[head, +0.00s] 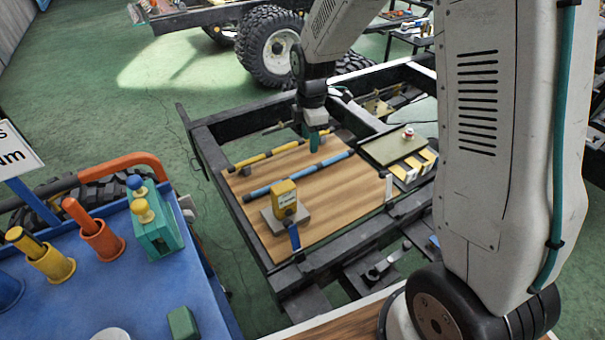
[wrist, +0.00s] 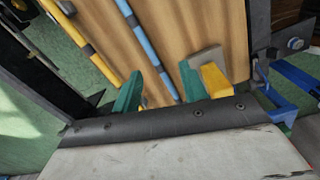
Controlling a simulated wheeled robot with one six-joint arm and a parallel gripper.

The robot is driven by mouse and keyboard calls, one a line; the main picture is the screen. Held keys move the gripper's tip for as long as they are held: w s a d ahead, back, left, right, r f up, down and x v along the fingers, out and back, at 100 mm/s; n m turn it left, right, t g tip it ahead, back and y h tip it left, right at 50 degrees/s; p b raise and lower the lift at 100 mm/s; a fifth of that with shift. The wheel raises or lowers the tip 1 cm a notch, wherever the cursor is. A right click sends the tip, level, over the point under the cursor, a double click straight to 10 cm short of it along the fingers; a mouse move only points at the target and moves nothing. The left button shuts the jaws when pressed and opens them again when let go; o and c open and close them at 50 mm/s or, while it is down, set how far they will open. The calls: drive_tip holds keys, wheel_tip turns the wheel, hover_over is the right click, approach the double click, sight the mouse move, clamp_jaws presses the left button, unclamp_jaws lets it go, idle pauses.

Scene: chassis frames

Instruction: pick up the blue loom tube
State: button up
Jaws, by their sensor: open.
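The blue loom tube (head: 300,175) lies on a wooden board (head: 340,194) in the head view, with dark bands along it. In the wrist view the blue tube (wrist: 140,35) runs down the picture, its lower part showing between my two teal fingers. My gripper (head: 315,141) is open and empty, pointing down over the board near the tube's far side. In the wrist view my gripper (wrist: 161,72) has its fingers apart, and I see no contact with the tube. The exact height above it cannot be told.
A yellow tube (head: 268,155) lies roughly parallel, beyond the blue one. A yellow box (head: 285,195) on a grey base stands close to the blue tube's near side. A black frame (head: 213,160) surrounds the board. A blue-topped cart (head: 85,290) stands at left.

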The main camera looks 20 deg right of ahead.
sight(303, 171)
drive_tip(key=w+f+n, duration=0.1)
drive_tip(key=f, duration=0.1)
drive_tip(key=w+f+n, duration=0.1)
drive_tip(key=f, duration=0.1)
drive_tip(key=w+f, duration=0.1)
drive_tip(key=f, duration=0.2)
drive_tip(key=shift+a+n, duration=0.2)
drive_tip(key=shift+n, duration=0.2)
drive_tip(key=f, duration=0.7)
drive_tip(key=shift+w+a+f, duration=0.2)
drive_tip(key=shift+w+f, duration=0.05)
drive_tip(key=shift+f, duration=0.05)
clamp_jaws()
